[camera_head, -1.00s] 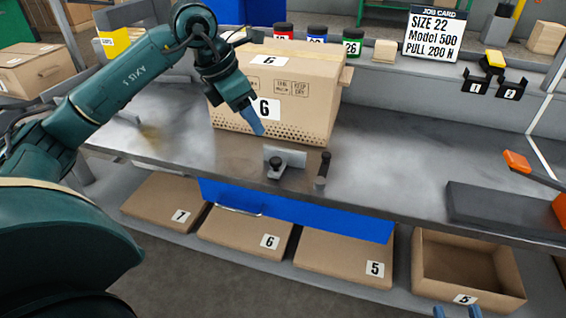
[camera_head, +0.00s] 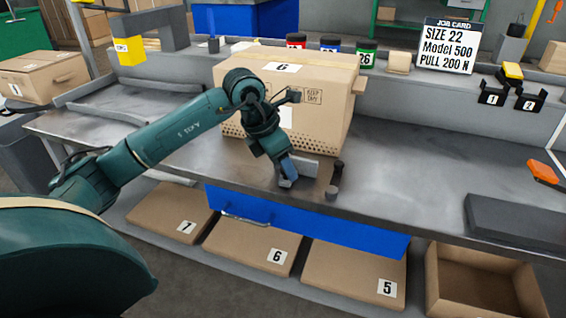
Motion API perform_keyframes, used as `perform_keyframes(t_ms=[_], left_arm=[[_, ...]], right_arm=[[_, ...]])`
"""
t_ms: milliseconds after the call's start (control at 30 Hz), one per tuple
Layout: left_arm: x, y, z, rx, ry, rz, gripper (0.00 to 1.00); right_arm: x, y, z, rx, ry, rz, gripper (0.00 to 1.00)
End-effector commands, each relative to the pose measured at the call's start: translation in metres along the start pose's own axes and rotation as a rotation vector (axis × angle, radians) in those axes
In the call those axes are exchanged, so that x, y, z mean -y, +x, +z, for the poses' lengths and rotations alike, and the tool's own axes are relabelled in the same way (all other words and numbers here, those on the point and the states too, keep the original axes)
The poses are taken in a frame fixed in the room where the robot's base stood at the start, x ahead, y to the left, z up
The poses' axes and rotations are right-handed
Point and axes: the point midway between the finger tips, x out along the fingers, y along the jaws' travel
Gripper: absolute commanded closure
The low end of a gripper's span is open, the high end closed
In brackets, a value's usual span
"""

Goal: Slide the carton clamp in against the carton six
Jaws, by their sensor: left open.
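The carton six (camera_head: 325,130), a brown box with a "6" label on top, stands on the grey workbench. My left arm hides part of its front face and front label. The carton clamp (camera_head: 308,169), a light grey plate, sits on the bench in front of the carton. My left gripper (camera_head: 288,178) is open, pointing down at the clamp's left part, with its blue fingers over where the clamp's knob is hidden. I cannot tell whether it touches. A dark-topped post (camera_head: 335,178) stands just right of the clamp. My right gripper is out of view.
Red, blue and green-labelled jars (camera_head: 330,43) and a job card (camera_head: 448,45) stand behind the carton. A dark slab (camera_head: 515,228) and an orange-handled tool (camera_head: 543,173) lie at the right. The bench right of the post is clear. Numbered cartons (camera_head: 248,246) lie below.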

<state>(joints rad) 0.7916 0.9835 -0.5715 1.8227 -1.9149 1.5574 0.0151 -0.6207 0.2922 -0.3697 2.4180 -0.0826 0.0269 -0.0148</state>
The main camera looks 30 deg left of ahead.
Motion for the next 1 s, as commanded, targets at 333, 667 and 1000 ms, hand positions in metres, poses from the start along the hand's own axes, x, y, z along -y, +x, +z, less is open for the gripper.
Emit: perform_keyframes(t_ms=[333,667,1000], left_arm=[[0.0002,-0.0002,0.0,0.0,0.0,-0.001,0.74],[0.0001,-0.0003,-0.0001,0.0,0.0,-0.001,1.0],[-0.0048,-0.0008,0.0054,0.0,-0.002,-0.001,1.0]], right_arm=[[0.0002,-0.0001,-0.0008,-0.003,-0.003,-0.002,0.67],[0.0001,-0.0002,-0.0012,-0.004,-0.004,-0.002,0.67],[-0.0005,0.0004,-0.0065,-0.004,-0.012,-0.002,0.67]])
